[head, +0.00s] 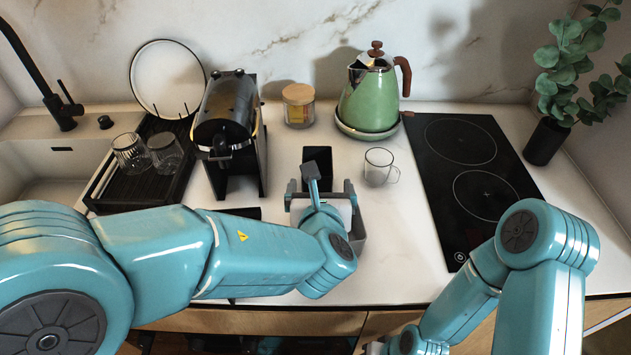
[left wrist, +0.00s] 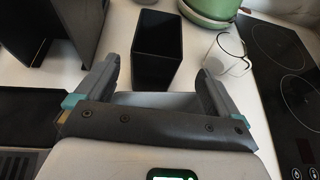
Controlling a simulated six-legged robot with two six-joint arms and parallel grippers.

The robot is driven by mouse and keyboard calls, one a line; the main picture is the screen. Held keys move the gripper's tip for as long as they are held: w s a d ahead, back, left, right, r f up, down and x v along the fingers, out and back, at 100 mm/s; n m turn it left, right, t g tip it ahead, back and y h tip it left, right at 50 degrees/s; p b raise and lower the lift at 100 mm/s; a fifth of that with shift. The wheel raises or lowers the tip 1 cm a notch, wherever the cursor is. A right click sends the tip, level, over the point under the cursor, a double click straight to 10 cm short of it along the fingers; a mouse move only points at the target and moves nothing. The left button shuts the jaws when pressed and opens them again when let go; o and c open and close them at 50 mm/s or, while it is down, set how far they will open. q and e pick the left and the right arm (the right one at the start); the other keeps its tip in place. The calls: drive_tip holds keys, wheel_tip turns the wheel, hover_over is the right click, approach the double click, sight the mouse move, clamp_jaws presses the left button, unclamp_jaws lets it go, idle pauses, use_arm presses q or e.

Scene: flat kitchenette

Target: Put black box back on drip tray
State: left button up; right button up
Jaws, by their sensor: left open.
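The black box (head: 317,163) is an upright, open-topped box on the counter, right of the coffee machine; it also shows in the left wrist view (left wrist: 157,48). My left gripper (head: 320,190) is open, with its fingers spread on the near side of the box. In the left wrist view the gripper (left wrist: 160,78) has the box ahead, between the finger directions, with nothing clamped. A flat black piece, seemingly the drip tray (left wrist: 30,115), lies at the left, with a slotted part below it. In the head view my left arm hides most of it.
The coffee machine (head: 228,125) stands left of the box. A glass mug (head: 379,168) stands close on the right, with a green kettle (head: 370,95) and a lidded jar (head: 298,105) behind. The black hob (head: 470,165) lies right.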

sight(323, 154)
use_arm(q)
drive_tip(key=shift+a+x, duration=0.2)
drive_tip(key=shift+x, duration=0.9)
drive_tip(key=p+x, duration=0.1)
drive_tip(key=x, duration=0.4)
drive_tip(key=shift+a+r, duration=0.1)
drive_tip(key=shift+r, duration=0.05)
drive_tip(key=shift+r, duration=0.15)
drive_tip(key=c, duration=1.2)
